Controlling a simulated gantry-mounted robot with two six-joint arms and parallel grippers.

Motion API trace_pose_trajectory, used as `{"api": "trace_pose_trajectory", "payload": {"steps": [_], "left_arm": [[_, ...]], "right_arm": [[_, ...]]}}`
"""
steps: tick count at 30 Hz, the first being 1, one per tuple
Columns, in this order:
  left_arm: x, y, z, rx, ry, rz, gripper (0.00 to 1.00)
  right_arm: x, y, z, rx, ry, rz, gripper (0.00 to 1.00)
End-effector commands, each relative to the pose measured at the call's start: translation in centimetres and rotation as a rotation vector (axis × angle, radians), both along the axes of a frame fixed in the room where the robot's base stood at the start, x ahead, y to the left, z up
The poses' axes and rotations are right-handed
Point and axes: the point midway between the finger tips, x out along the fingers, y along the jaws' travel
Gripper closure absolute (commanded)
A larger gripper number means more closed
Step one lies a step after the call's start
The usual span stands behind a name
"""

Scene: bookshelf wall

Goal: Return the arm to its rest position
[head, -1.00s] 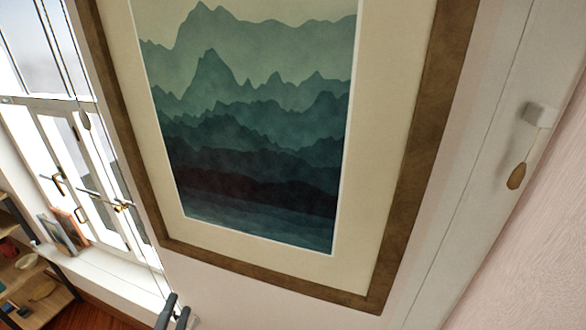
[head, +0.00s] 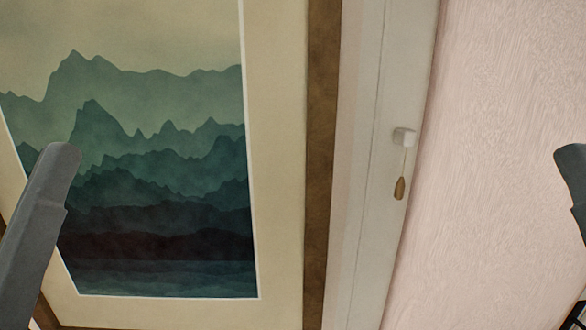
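In the head view a grey, round-ended part of mine (head: 42,225) rises at the left edge in front of the picture. A second grey part of mine (head: 574,185) is cut off by the right edge. Nothing is seen held.
A framed picture of green mountains (head: 165,215) with a brown frame (head: 321,160) fills the left. A white post (head: 360,150) carries a small white block (head: 404,137) with a hanging wooden pull (head: 399,188). A pale pink wall (head: 490,120) is at the right.

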Motion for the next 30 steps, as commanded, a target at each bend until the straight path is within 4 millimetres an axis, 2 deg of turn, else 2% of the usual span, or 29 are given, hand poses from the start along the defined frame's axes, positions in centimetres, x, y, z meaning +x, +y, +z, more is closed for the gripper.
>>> {"api": "trace_pose_trajectory", "payload": {"steps": [1, 3, 9, 12, 16, 30], "left_arm": [[0.0, 0.0, 3.2, 0.018, -0.005, 0.020, 0.14], [0.0, 0.0, 6.2, 0.015, -0.005, 0.016, 0.14], [0.0, 0.0, 14.4, 0.013, -0.004, 0.015, 0.14], [0.0, 0.0, 17.4, 0.013, -0.004, 0.014, 0.14], [0.1, 0.0, 18.9, 0.013, -0.003, 0.014, 0.14], [0.0, 0.0, 18.6, 0.012, -0.004, 0.013, 0.14]], "right_arm": [[0.1, 0.0, 3.0, 0.000, 0.003, 0.000, 1.00], [0.0, 0.0, 6.1, 0.000, -0.001, 0.000, 1.00], [0.0, 0.0, 14.4, 0.000, -0.001, 0.000, 1.00], [0.0, 0.0, 17.4, 0.000, -0.001, 0.000, 1.00], [0.0, 0.0, 19.0, 0.000, 0.000, 0.000, 1.00], [0.0, 0.0, 18.6, 0.000, 0.001, 0.000, 1.00]]}}
